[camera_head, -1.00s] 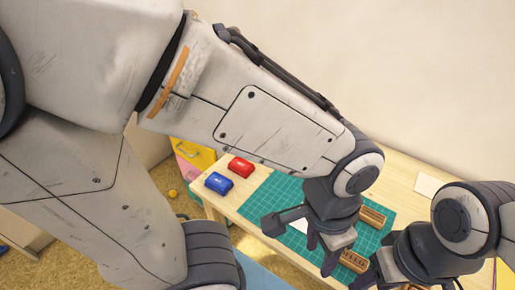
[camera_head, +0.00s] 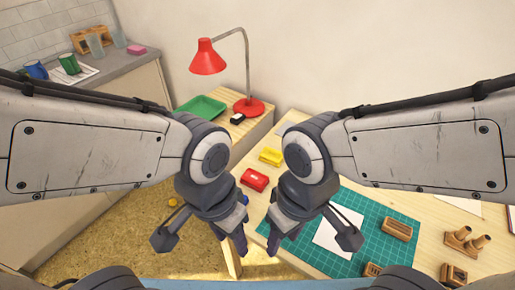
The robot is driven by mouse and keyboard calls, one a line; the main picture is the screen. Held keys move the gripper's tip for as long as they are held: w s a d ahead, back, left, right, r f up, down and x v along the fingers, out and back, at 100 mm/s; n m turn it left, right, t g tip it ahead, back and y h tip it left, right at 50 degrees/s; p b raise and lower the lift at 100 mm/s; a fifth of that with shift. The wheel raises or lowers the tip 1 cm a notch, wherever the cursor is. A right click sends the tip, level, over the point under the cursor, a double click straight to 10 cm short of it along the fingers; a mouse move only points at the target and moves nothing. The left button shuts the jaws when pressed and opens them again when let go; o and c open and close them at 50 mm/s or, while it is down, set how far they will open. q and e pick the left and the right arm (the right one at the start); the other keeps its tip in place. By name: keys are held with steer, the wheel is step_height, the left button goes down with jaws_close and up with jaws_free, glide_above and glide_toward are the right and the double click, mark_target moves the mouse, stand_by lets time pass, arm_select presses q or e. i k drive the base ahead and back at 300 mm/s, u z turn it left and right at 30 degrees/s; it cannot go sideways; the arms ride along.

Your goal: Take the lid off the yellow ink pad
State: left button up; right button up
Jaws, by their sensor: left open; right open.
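The yellow ink pad (camera_head: 271,156) lies on the wooden table, behind the red ink pad (camera_head: 255,180) and close to my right arm. It looks closed, but it is too small to see the lid's edge. My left gripper (camera_head: 236,243) hangs in front of the pads, to the left of and nearer than the yellow one. My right gripper (camera_head: 277,240) hangs close beside it, pointing down. Both are open and empty, and both are apart from the yellow ink pad. A bit of the blue ink pad (camera_head: 245,199) shows between the grippers.
A green cutting mat (camera_head: 372,240) holds white paper (camera_head: 337,232) and wooden stamps (camera_head: 398,229). A stamp stand (camera_head: 466,242) is at the right. The table around the yellow pad is mostly clear.

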mark_target(272, 156)
steer(key=z, duration=3.85)
steer(key=k, duration=2)
steer(key=u, duration=1.95)
steer(key=i, duration=0.5)
